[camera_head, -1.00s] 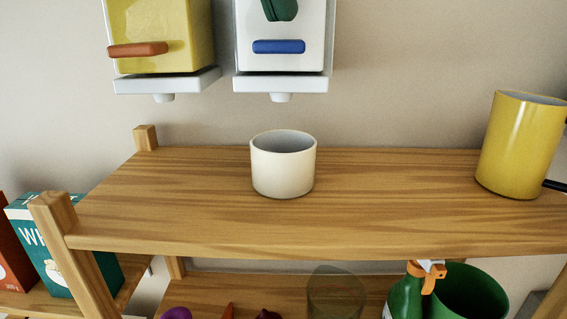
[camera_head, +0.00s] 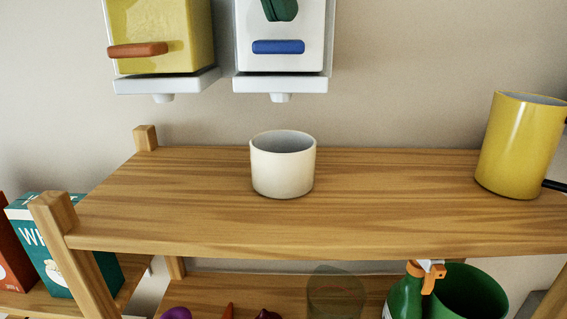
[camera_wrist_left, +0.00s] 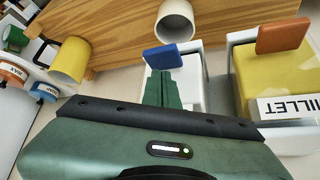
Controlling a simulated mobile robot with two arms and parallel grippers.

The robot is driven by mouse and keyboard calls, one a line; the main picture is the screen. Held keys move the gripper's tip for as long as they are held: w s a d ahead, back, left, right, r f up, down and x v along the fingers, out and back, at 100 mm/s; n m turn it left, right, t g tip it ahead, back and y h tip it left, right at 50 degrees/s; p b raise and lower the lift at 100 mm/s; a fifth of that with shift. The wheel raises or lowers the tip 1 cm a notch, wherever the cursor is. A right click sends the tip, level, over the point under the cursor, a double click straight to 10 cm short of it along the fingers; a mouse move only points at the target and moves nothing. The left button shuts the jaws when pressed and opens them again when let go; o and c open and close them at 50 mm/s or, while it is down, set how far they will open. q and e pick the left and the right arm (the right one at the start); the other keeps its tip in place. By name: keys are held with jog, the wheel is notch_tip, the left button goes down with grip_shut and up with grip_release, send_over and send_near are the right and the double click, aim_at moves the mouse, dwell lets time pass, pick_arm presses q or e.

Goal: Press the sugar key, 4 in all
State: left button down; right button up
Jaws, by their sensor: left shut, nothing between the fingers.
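A white dispenser (camera_head: 312,22) with a blue key (camera_head: 279,47) hangs on the wall; I read no label on it. Beside it hangs a dispenser with yellow contents (camera_head: 185,35) and an orange-brown key (camera_head: 138,50); its label reads MILLET in the left wrist view (camera_wrist_left: 290,106). My left gripper (camera_head: 280,10) is shut and empty, its green fingertips above the blue key in the head view, with a gap. In the left wrist view the fingers (camera_wrist_left: 162,88) point toward the blue key (camera_wrist_left: 162,57). A white cup (camera_head: 283,170) stands below the white dispenser's spout (camera_head: 281,97). My right gripper is out of view.
The wooden shelf (camera_head: 400,215) is clear around the cup. A yellow container (camera_head: 518,145) stands at its right end. A wooden post (camera_head: 55,215) rises at front left. A green bottle (camera_head: 405,298) and a green pot (camera_head: 468,295) are below.

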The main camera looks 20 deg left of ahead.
pick_arm(q)
jog(key=shift+f, duration=0.1)
dwell(0.3)
jog(key=shift+f+b, duration=0.8)
jog(key=shift+f, duration=0.4)
jog(key=shift+r, duration=0.15)
jog(key=shift+r+p, duration=1.15)
jog(key=shift+p, duration=0.4)
jog(key=shift+f, duration=0.1)
